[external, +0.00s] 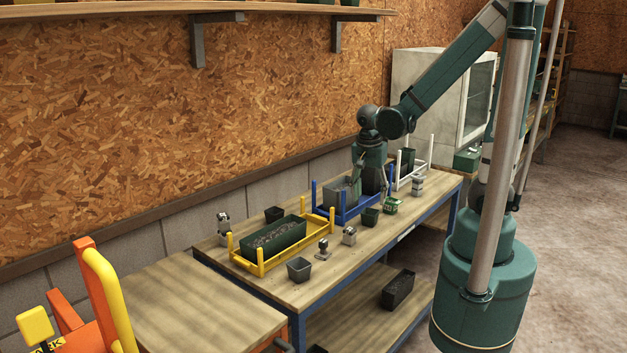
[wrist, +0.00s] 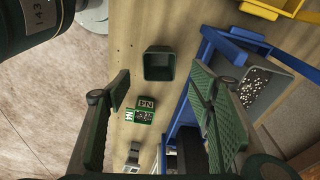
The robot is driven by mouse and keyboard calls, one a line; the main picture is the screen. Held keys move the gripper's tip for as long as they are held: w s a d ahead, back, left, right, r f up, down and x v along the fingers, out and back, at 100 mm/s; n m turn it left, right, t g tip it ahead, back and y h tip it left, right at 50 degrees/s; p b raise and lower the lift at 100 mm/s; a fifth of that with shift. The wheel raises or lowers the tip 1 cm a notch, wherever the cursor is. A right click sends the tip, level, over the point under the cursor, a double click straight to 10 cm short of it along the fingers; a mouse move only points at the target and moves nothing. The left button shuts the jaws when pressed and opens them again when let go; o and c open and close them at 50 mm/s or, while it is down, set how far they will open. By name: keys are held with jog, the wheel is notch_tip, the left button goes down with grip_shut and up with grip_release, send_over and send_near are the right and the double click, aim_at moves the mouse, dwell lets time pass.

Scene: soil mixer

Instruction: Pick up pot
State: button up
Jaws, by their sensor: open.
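A small dark green square pot (wrist: 158,63) stands upright on the wooden bench, open side up and apparently empty. In the external view the pot (external: 370,217) is at the bench's front edge, before the blue rack. My gripper (wrist: 160,92) is open and empty, its two fingers spread wide. In the wrist view the pot lies between and just beyond the fingertips, touching neither. In the external view my gripper (external: 371,172) hangs over the blue rack area, and its fingertips are hard to make out.
A small green box (wrist: 144,112) sits beside the pot. The blue rack (external: 341,218) holds a grey bin (external: 338,191). A yellow rack (external: 262,268) holds a long planter with soil. A white rack (external: 408,182) is behind.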

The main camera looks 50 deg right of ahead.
aim_at(370, 212)
jog(key=shift+f, duration=0.1)
jog(key=shift+d+f+b, duration=0.2)
jog(key=shift+f+b, duration=0.1)
jog(key=shift+f, duration=0.9)
jog(key=shift+d+f+b, duration=0.25)
jog(key=shift+f+b, duration=0.05)
jog(key=shift+f, duration=1)
jog(key=shift+d+f+b, duration=0.2)
jog(key=shift+f+b, duration=0.05)
jog(key=shift+f, duration=1)
jog(key=shift+c, duration=0.2)
jog(key=c, duration=0.7)
